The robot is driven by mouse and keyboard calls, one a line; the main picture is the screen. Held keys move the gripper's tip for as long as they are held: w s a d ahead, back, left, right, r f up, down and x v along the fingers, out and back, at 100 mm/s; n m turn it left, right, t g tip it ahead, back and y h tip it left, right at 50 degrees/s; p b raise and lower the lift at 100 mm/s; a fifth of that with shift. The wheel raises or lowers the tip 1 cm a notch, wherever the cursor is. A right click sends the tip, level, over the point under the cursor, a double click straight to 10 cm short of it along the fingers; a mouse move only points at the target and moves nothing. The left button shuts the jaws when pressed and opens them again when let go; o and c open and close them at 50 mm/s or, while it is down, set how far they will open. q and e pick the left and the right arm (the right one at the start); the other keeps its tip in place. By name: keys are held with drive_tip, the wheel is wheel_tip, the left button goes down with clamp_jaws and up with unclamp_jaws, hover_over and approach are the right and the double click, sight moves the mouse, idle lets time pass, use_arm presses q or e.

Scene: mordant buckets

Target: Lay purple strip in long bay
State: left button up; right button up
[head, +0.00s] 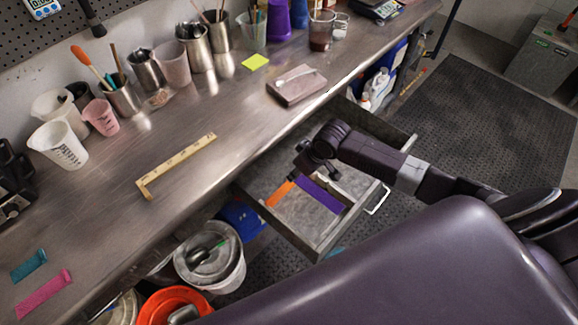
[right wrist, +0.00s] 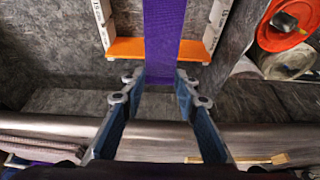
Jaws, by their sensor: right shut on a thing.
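The purple strip (head: 322,195) is at the open drawer (head: 262,212), over or in it. My right gripper (head: 304,171) is above the drawer and shut on one end of the purple strip, which runs up from between the fingertips in the right wrist view (right wrist: 163,38). An orange strip (head: 281,193) is beside it in the drawer. In the right wrist view the orange strip (right wrist: 190,50) lies crosswise behind the purple one, between two pale marked rails (right wrist: 215,22). I cannot tell whether the purple strip touches the drawer floor. My left gripper is out of view.
A teal strip (head: 28,265) and a pink strip (head: 45,293) lie on the metal bench (head: 215,145). A yellow angle ruler (head: 178,163) and a grey-pink block (head: 297,88) are on it too. Cups stand along the back. Buckets (head: 212,262) stand below, left of the drawer.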

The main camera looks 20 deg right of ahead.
drive_tip(key=shift+w+f+b, duration=0.15)
drive_tip(key=shift+f+b, duration=0.4)
drive_tip(key=shift+f, duration=0.4)
drive_tip(key=shift+w+f+b, duration=0.1)
drive_tip(key=shift+f+b, duration=0.45)
drive_tip(key=shift+f, duration=0.35)
drive_tip(key=b, duration=0.5)
hover_over(292, 196)
drive_tip(key=s, duration=0.1)
drive_tip(key=f, duration=0.5)
drive_tip(key=shift+s+d, duration=0.1)
drive_tip(key=shift+d, duration=0.25)
drive_tip(key=shift+f+b, duration=1.5)
drive_tip(key=shift+f, duration=0.95)
drive_tip(key=shift+s+p, duration=0.1)
drive_tip(key=shift+p, duration=0.6)
drive_tip(key=shift+f+b, duration=0.45)
drive_tip(key=shift+f, duration=0.25)
drive_tip(key=o, duration=1)
